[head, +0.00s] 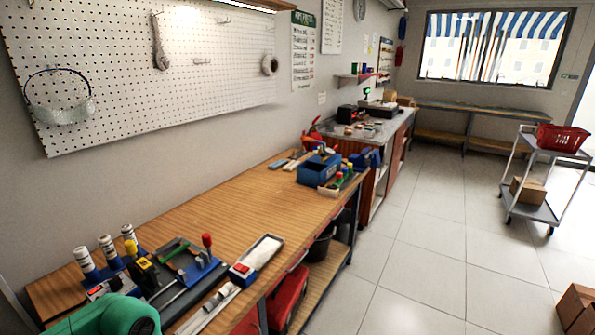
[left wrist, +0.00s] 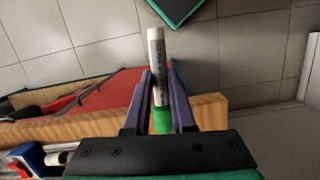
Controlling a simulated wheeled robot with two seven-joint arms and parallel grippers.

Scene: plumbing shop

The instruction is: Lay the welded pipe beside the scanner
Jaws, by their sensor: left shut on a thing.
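In the left wrist view my left gripper (left wrist: 160,74) is shut on a pipe (left wrist: 157,48). The pipe is pale grey-white with dark print and has a green lower part (left wrist: 162,120) between the purple fingers. Its pale end sticks out past the fingertips, over the floor in the picture. In the head view neither the pipe nor my grippers show; only my green arm is at the bottom left. I cannot surely pick out the scanner; a small black device with a green light (head: 366,92) stands on the far counter. My right gripper is in neither view.
The wooden workbench (head: 190,205) has clear room in its middle. Tools and a clamp stand crowd its near end; a blue tool box (head: 318,170) stands at its far end. A grey counter (head: 385,128) lies beyond. A trolley (head: 545,185) with a red basket stands right.

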